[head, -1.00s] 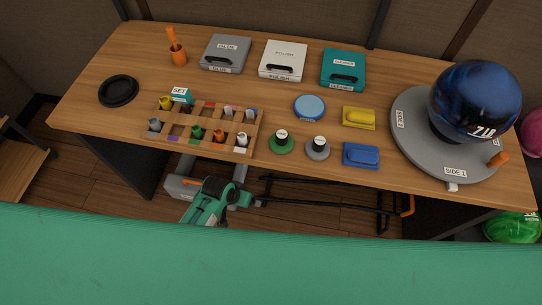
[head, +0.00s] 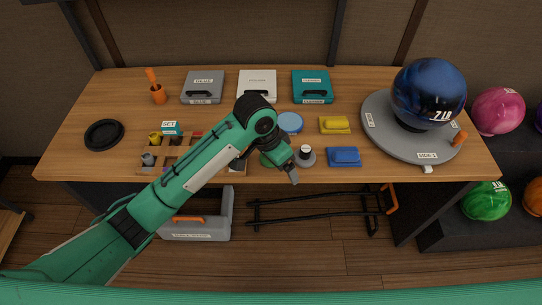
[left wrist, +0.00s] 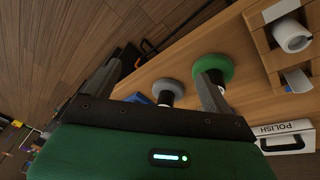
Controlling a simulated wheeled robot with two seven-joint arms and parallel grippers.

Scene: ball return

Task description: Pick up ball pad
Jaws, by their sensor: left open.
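Two round pads with knob handles stand on the wooden table: a grey one (head: 305,157), also in the left wrist view (left wrist: 169,90), and a green one (head: 266,160), partly hidden by my arm, also in the left wrist view (left wrist: 213,67). A round blue pad (head: 290,123), a yellow block (head: 335,125) and a blue block (head: 344,157) lie nearby. I cannot tell which is the ball pad. My left gripper (head: 293,177) is open and empty by the table's front edge, near the grey pad; its fingers spread in the left wrist view (left wrist: 155,82). My right gripper is not seen.
A dark blue ball (head: 428,92) rests on a grey turntable (head: 382,135) at right. Grey, white and teal cases (head: 312,88) stand at the back. A wooden bottle rack (head: 150,170) sits at left, partly behind my arm.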

